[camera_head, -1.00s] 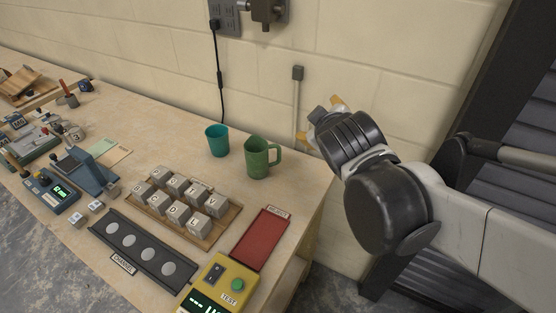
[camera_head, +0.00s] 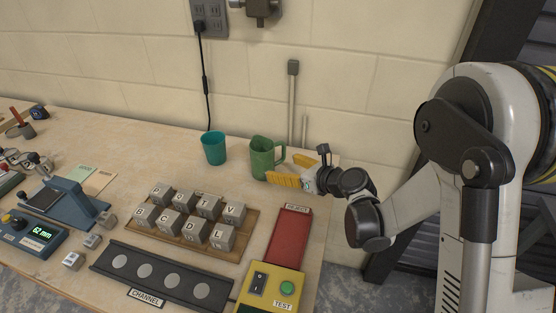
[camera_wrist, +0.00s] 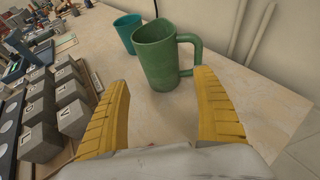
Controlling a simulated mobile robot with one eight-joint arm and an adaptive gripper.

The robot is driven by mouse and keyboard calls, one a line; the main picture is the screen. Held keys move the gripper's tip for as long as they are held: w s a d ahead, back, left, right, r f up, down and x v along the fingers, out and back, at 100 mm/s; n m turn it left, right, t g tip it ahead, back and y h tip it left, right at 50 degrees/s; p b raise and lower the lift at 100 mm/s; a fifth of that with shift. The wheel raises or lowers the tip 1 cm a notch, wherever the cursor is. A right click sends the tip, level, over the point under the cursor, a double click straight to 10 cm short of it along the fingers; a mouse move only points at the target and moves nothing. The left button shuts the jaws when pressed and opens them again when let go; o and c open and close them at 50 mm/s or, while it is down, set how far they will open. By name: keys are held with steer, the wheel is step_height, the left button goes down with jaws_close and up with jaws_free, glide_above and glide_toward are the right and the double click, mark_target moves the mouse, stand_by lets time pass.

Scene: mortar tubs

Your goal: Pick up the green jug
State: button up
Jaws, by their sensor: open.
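The green jug (camera_head: 262,158) stands upright on the workbench near the wall, with its handle on the right. In the wrist view the jug (camera_wrist: 157,58) stands just beyond the fingertips, a little left of the middle between them, its handle toward the right finger. My gripper (camera_head: 290,168) has yellow fingers and is low over the bench, at the jug's right front side. In the wrist view my gripper (camera_wrist: 163,78) is open and empty, with clear bench between the fingers.
A teal cup (camera_head: 214,148) stands left of the jug. A wooden tray (camera_head: 188,241) of lettered blocks lies in front. A red reject pad (camera_head: 290,236) and a yellow test box (camera_head: 268,289) lie at the bench's right end. The wall is close behind.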

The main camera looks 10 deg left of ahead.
mark_target(264, 161)
steer(key=b+x, duration=0.3)
steer(key=x, duration=0.7)
steer(key=shift+w+a, duration=0.1)
steer(key=shift+a, duration=0.05)
steer(key=c, duration=1.1)
